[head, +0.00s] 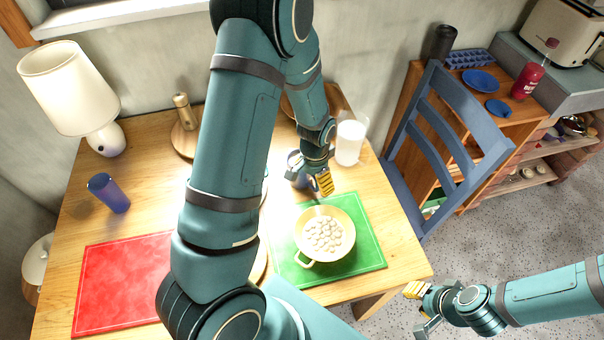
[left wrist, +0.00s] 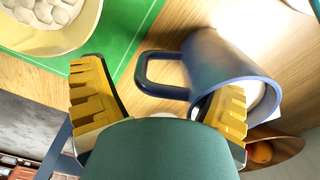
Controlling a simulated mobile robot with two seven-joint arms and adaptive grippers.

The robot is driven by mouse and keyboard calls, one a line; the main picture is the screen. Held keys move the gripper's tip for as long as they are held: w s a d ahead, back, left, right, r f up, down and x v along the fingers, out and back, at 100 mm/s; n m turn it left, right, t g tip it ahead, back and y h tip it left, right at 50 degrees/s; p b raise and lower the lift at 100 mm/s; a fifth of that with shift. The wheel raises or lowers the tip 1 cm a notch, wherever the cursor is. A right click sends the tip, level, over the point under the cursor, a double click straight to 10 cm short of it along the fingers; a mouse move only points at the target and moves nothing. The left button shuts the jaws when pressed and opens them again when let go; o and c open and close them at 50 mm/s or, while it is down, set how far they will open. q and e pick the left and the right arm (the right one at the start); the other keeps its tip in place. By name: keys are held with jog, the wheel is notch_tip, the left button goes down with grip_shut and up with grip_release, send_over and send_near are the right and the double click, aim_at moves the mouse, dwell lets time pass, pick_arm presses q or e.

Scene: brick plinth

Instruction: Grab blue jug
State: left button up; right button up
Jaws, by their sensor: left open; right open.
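The blue jug (left wrist: 218,60) shows large in the left wrist view, with its handle (left wrist: 150,72) pointing left. In the head view only part of the jug (head: 296,170) shows behind my left gripper (head: 318,186). In the left wrist view my left gripper (left wrist: 158,102) is open and empty. Its right finger overlaps the jug body, and the handle is seen beyond the gap between the fingers. I cannot tell whether a finger touches the jug. My right gripper (head: 424,308) is open and empty, out over the floor at the lower right.
A pot of pale pieces (head: 325,256) stands on the green board (head: 364,258) in front of my left gripper. A white pitcher (head: 349,142) stands close on the right. A blue cup (head: 108,193), lamp (head: 70,90) and red board (head: 120,285) are at left. A blue chair (head: 440,125) is beside the table.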

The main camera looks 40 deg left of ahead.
pick_arm(q)
jog(key=c, duration=1.3)
jog(key=shift+r, duration=0.25)
jog(key=shift+r+p, duration=1.05)
jog(key=shift+r, duration=3.7)
